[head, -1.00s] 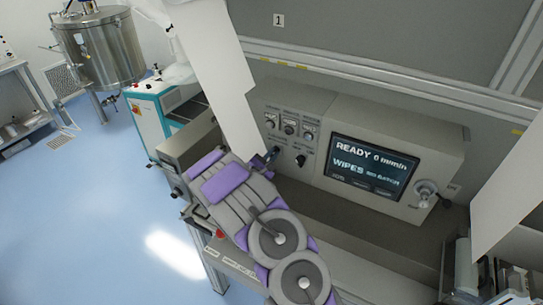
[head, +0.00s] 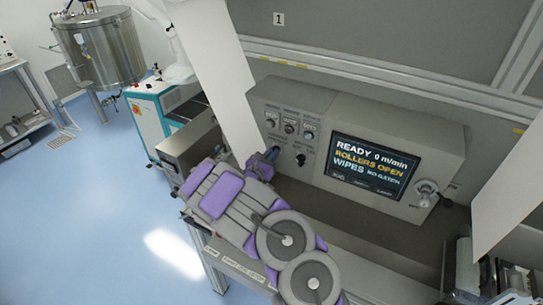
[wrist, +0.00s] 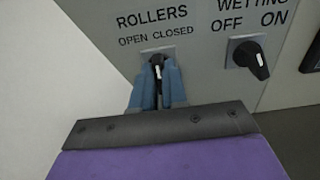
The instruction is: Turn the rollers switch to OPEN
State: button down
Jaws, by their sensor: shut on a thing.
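The rollers switch (wrist: 156,61) is a small black knob with a white mark on a grey square plate, under the labels ROLLERS, OPEN and CLOSED. My gripper (wrist: 157,88) has blue fingers closed around the knob from below in the wrist view. The fingers hide part of the knob, so its exact angle is hard to read. In the head view my gripper (head: 271,154) is at the lower left of the control panel (head: 285,128). The screen (head: 368,168) reads READY 0 m/min, ROLLERS OPEN, WIPES NO BATCH.
The wetting switch (wrist: 250,58), marked OFF and ON, is just right of the rollers switch. More knobs (head: 289,127) sit above on the panel. A handle (head: 426,190) is right of the screen. A white panel (head: 228,110) stands close left of my gripper.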

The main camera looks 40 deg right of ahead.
jog(key=n, duration=0.5)
jog(key=shift+w+n+b, duration=0.15)
jog(key=shift+n+b, duration=0.15)
jog(key=shift+n, duration=0.1)
jog(key=shift+a, duration=0.1)
jog(key=c, duration=1.2)
grip_release()
jog(key=shift+w, duration=0.1)
jog(key=shift+o, duration=0.2)
jog(key=v, duration=1.7)
jog(key=shift+a, duration=0.2)
